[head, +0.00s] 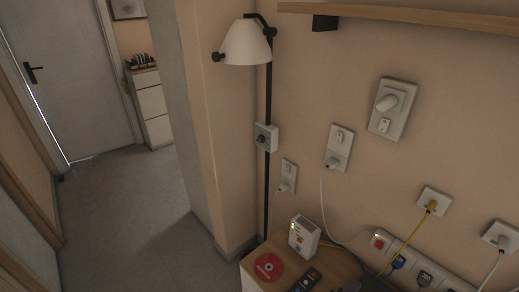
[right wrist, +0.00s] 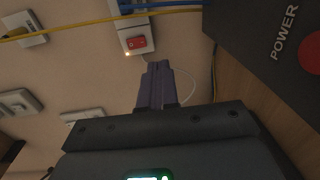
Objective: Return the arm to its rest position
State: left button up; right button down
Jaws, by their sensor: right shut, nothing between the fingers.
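My right gripper (right wrist: 155,68) shows in the right wrist view with its two purple-grey fingers closed together. Nothing is between them. The fingertips appear just below the power strip's red switch (right wrist: 140,42) in that picture; I cannot tell whether they touch the strip. In the head view only a dark part at the bottom edge may belong to this gripper. My left gripper is in neither view.
A dark box marked POWER (right wrist: 275,45) and cables lie close to the right gripper. The head view shows a white power strip (head: 411,270), a white device (head: 304,238), a red disc (head: 268,267), a lamp (head: 247,44) and a wall shelf (head: 420,17). Open floor (head: 140,215) lies left.

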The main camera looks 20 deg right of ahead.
jog(key=shift+n, duration=0.6)
jog(key=s, duration=0.1)
jog(key=s+d+p, duration=0.1)
jog(key=s, duration=0.1)
jog(key=s+d, duration=0.1)
jog(key=s, duration=0.1)
jog(key=shift+p, duration=0.4)
jog(key=s+a+r+t+y+p, duration=0.25)
jog(key=a+r+y+p, duration=0.4)
jog(key=a+y, duration=0.7)
jog(key=s+a+r+m+g+y+b, duration=0.1)
jog(key=s+a+r+m+g+y, duration=0.2)
jog(key=s+a+r+g, duration=0.35)
notch_tip(320, 180, up, 36)
jog(key=s+a+m+t+p, duration=0.1)
jog(key=s+a+p, duration=0.1)
jog(key=p, duration=3.5)
notch_tip(320, 180, down, 72)
jog(key=b, duration=7.1)
jog(key=shift+d, duration=0.2)
